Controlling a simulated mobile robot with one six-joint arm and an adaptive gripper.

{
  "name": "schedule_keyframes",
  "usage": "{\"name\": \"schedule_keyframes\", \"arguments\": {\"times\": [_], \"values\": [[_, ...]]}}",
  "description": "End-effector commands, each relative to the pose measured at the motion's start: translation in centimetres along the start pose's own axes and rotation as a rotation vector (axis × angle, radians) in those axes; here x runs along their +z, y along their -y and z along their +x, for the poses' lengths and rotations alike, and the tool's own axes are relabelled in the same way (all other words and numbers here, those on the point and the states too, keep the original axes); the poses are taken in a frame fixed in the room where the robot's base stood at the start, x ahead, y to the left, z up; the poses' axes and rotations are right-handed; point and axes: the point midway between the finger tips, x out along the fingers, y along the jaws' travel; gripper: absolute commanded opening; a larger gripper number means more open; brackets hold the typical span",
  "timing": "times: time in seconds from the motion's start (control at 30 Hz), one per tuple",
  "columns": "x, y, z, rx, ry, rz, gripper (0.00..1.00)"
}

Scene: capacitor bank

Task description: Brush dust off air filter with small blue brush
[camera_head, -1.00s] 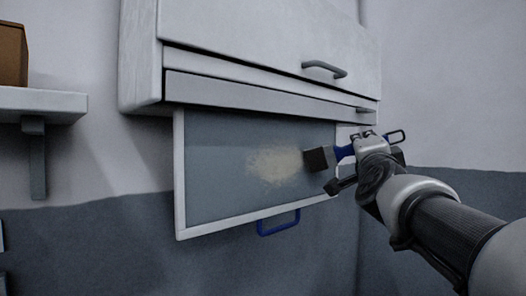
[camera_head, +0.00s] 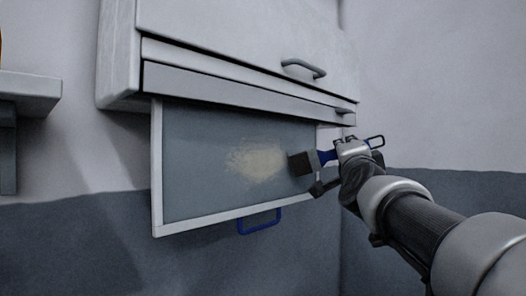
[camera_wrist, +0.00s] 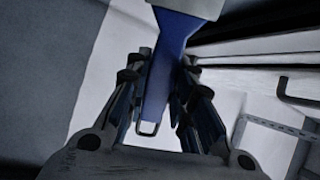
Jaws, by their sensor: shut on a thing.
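The air filter (camera_head: 200,185) is a grey panel in a white frame, hanging below the cabinet with a blue handle (camera_head: 260,221) under its lower edge. A pale beige dust patch (camera_head: 256,162) lies right of its middle. My gripper (camera_head: 338,158) is shut on the blue handle of the small brush (camera_head: 304,163). The brush's dark bristles point left, by the right edge of the dust patch; I cannot tell whether they touch the filter. In the wrist view the blue brush handle (camera_wrist: 172,60) runs between the fingers (camera_wrist: 158,105); the bristles are out of view.
The white cabinet (camera_head: 240,40) with a grey bar handle (camera_head: 304,69) is directly above the filter. A wall shelf (camera_head: 30,92) sits at the left. The wall below the filter and to the right looks clear.

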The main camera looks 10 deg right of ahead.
Motion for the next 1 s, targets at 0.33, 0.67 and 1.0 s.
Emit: {"name": "schedule_keyframes", "arguments": {"times": [0.33, 0.67, 1.0], "values": [[0.7, 0.4, -0.9, 0.004, 0.008, -0.001, 0.00], [1.6, 0.9, -2.6, 0.003, 0.006, -0.001, 0.00], [1.6, 1.0, -2.8, 0.003, 0.006, -0.001, 0.00]]}}
